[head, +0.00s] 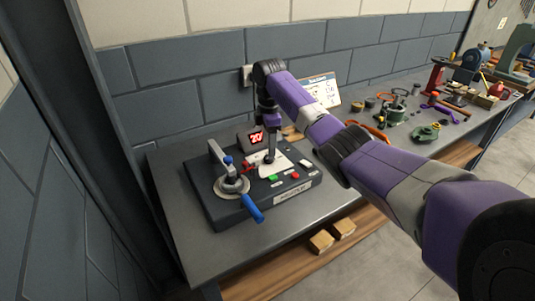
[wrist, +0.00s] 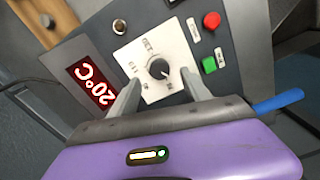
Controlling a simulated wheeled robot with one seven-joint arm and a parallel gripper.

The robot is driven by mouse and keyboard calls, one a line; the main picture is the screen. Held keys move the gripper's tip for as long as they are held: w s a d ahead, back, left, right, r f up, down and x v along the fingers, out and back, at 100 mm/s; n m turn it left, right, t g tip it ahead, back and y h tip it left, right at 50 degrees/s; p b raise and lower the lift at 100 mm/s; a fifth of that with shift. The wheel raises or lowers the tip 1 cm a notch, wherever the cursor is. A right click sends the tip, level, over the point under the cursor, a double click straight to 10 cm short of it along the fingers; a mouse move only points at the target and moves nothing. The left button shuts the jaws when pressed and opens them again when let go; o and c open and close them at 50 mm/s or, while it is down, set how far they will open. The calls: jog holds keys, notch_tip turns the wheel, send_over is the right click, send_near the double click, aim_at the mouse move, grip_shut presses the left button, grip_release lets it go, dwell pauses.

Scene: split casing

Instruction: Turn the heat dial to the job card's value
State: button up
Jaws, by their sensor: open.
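The heat dial is a small dark round knob (wrist: 158,68) on a white scale plate (wrist: 150,50); part of the plate also shows in the head view (head: 281,160). My gripper (wrist: 157,88) is open, with its two grey fingers to either side of the knob's near side in the wrist view. I cannot tell whether they touch it. A red display reads 20°C (wrist: 91,84) and also shows in the head view (head: 257,138). The job card (head: 320,90) leans against the wall; its writing is too small to read.
The dark machine base (head: 230,216) carries a clamp with a blue handle (head: 253,208), a green button (head: 272,178) and a red button (head: 295,174). Tools and parts crowd the bench to the right, including a green part (head: 424,133). The bench's front left is bare.

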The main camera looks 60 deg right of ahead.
aim_at(269, 159)
jog(key=shift+f, duration=2.45)
jog(key=shift+p, duration=0.3)
grip_shut()
